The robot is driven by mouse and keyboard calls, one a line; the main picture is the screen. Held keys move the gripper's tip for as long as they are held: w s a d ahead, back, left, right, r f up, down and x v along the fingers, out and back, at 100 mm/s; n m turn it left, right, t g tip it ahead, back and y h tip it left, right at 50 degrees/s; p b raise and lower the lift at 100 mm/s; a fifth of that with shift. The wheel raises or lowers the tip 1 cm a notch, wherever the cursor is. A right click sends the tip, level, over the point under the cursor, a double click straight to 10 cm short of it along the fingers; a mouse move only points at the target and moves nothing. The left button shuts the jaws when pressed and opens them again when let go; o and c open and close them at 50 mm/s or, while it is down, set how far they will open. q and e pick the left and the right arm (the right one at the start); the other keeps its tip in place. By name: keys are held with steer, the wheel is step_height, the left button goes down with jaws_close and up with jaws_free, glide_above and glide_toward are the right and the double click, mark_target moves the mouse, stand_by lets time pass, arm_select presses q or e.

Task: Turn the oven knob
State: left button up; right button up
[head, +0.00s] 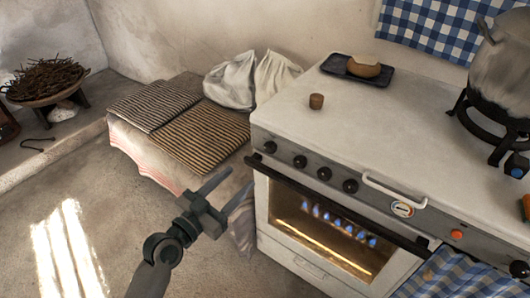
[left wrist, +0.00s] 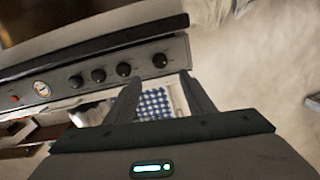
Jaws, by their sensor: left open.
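The white oven (head: 285,225) has a grey front panel with several black knobs in a row, among them the leftmost knob (head: 270,147), then a second (head: 299,161), a third (head: 324,174) and a fourth (head: 350,186). My left gripper (head: 240,178) is open and empty, in front of and below the left end of the panel, apart from the knobs. In the left wrist view the open fingers (left wrist: 160,77) point toward the panel, with the end knob (left wrist: 160,60) just beyond them. The right gripper is not in view.
A dark door bar (head: 335,206) and a white rail (head: 394,190) jut from the oven front. Flames show behind the door glass. A low bench with striped cushions (head: 195,135) is left of the oven.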

mark_target(268, 151)
arm_select(q)
steer(key=x, duration=1.3)
steer(key=shift+p, duration=0.4)
steer(key=shift+w+d, duration=0.2)
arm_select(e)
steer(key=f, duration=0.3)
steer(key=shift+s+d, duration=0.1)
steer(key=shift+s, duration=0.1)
arm_select(q)
steer(key=shift+c, duration=0.7)
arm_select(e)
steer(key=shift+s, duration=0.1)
arm_select(q)
steer(key=c, duration=0.9)
